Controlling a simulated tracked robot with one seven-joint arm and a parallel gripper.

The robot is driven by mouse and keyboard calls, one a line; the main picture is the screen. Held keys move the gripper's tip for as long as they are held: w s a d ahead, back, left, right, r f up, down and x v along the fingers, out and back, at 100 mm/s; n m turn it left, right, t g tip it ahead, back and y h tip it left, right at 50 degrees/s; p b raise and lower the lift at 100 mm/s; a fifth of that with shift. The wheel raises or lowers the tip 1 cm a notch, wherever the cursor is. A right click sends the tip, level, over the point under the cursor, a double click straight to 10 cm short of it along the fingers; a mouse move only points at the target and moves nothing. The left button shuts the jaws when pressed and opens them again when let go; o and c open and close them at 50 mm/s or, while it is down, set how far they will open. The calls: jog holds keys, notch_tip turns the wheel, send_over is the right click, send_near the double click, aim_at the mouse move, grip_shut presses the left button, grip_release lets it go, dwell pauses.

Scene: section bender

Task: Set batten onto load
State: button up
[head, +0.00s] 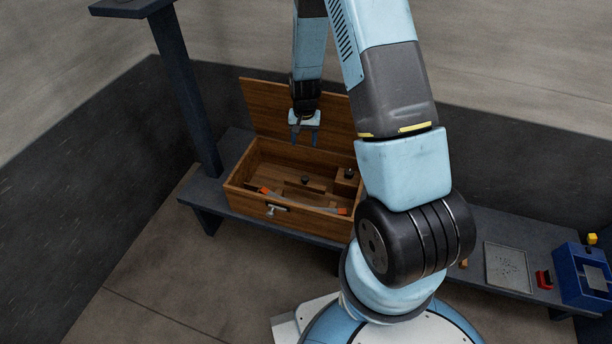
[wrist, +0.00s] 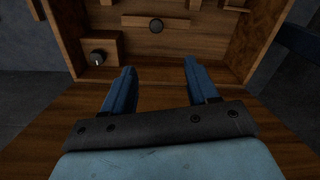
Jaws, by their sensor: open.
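An open wooden chest (head: 240,200) holds several wooden pieces. A flat wooden bar with a black knob (head: 303,184), perhaps the batten, lies in its middle; it also shows in the wrist view (wrist: 135,21). A small wooden block with a black knob (head: 347,178) sits in the back right corner and at left in the wrist view (wrist: 98,56). A thin grey strip with orange ends (head: 295,201) runs along the front inside. I cannot tell which thing is the load. My gripper (head: 303,140) is open and empty, above the back of the chest, apart from its contents.
The chest's raised lid (head: 275,112) stands behind my gripper. A dark post (head: 185,90) rises at left. On the dark bench (head: 475,230) at right are a grey tray (head: 508,268), a red piece (head: 543,280) and a blue box (head: 580,276). My arm hides the bench's middle.

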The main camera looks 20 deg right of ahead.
send_near(305, 178)
notch_tip(305, 178, down, 8)
jog(key=shift+a+f, duration=0.15)
dwell(0.7)
grip_shut()
dwell(0.5)
